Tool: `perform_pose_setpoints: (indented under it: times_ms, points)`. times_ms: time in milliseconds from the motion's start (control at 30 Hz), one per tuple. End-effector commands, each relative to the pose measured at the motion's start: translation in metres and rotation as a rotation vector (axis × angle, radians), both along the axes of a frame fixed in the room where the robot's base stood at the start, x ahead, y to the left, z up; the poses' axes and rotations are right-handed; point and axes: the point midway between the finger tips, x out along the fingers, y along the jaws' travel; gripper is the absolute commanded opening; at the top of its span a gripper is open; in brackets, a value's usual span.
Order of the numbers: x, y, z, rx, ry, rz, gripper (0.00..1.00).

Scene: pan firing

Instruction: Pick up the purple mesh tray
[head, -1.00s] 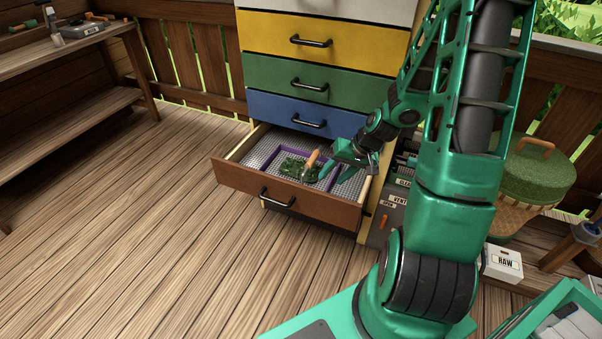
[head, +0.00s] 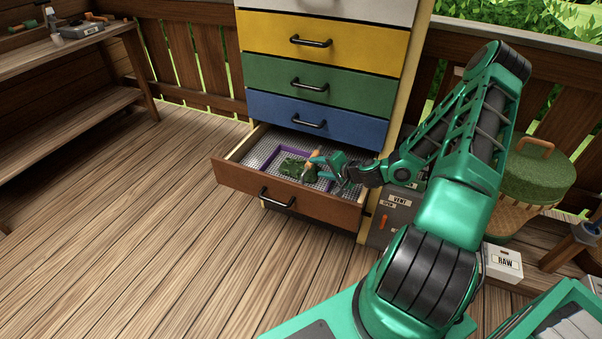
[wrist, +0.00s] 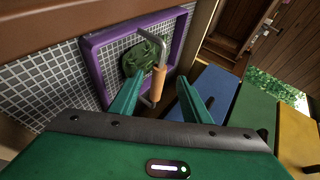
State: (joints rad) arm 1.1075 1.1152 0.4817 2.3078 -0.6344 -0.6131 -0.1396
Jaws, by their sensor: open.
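The purple mesh tray (head: 269,154) lies in the open brown drawer (head: 238,180), with a green leaf-like piece (head: 291,167) and a wooden-handled tool (head: 313,157) on it. In the wrist view the tray's purple rim (wrist: 97,75) surrounds a grey mesh, with the green piece (wrist: 140,58) and the tool's wooden handle (wrist: 157,84) near one side. My gripper (head: 309,170) is open at the drawer's right part. In the wrist view its two fingers (wrist: 158,97) stand apart on either side of the handle, and I cannot tell whether they touch anything.
Closed blue (head: 300,117), green (head: 300,80) and yellow (head: 300,42) drawers rise above the open one. A grey box with labels (head: 392,213) stands right of the cabinet. A wooden bench (head: 60,60) is at the left. The plank floor in front is clear.

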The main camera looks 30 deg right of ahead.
Motion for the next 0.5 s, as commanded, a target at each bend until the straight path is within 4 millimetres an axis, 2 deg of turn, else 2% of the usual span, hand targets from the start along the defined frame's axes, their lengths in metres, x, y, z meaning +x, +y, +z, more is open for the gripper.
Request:
perform_pose_setpoints:
  times_ms: [100,367,500]
  points:
    - [0.015,0.004,-0.009,0.0,0.0,0.002,0.43]
    - [0.03,0.006,-0.018,0.0,0.0,0.001,0.43]
    - [0.046,0.007,-0.027,0.0,-0.001,0.003,0.43]
